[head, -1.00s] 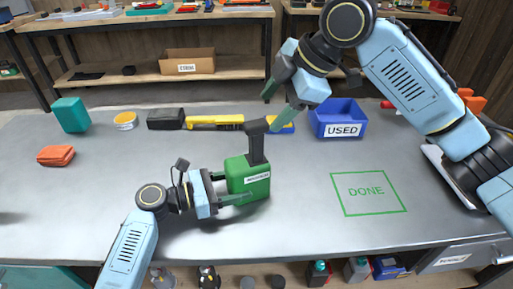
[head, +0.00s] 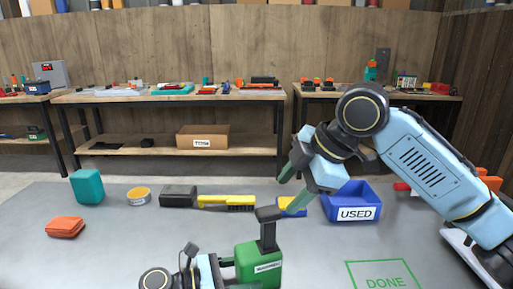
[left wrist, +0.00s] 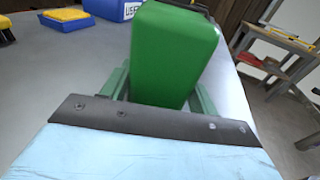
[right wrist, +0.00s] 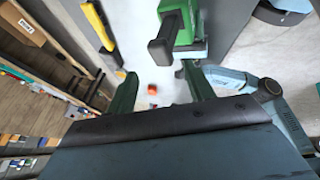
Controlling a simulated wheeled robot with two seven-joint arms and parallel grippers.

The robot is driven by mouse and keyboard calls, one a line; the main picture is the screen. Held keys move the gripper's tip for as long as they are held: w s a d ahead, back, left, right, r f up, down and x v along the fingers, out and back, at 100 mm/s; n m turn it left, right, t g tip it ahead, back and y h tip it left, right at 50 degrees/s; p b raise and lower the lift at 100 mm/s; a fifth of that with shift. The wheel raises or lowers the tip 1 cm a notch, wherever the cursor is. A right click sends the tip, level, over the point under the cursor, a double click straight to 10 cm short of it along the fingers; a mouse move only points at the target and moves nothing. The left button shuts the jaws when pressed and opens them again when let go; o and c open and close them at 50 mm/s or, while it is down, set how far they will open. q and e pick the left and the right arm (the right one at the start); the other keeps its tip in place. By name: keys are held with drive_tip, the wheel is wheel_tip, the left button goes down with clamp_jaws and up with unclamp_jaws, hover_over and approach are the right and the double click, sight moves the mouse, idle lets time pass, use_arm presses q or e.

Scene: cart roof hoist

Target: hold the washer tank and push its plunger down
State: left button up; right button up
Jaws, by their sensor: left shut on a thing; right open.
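The washer tank (head: 259,262) is a green block with a light label, upright on the grey bench. Its black plunger (head: 268,236) stands up from the top with a wide handle. My left gripper (head: 232,270) is shut on the tank's body from the left; in the left wrist view the tank (left wrist: 175,50) sits between its fingers. My right gripper (head: 283,196) is open and empty, above and slightly right of the plunger handle. In the right wrist view the handle (right wrist: 162,50) shows beyond and between the open fingers, apart from them.
A blue USED bin (head: 352,204) stands right of the tank. A green DONE outline (head: 382,276) marks the bench at right.

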sight(273, 209)
drive_tip(key=shift+x, duration=3.55)
drive_tip(key=c, duration=0.7)
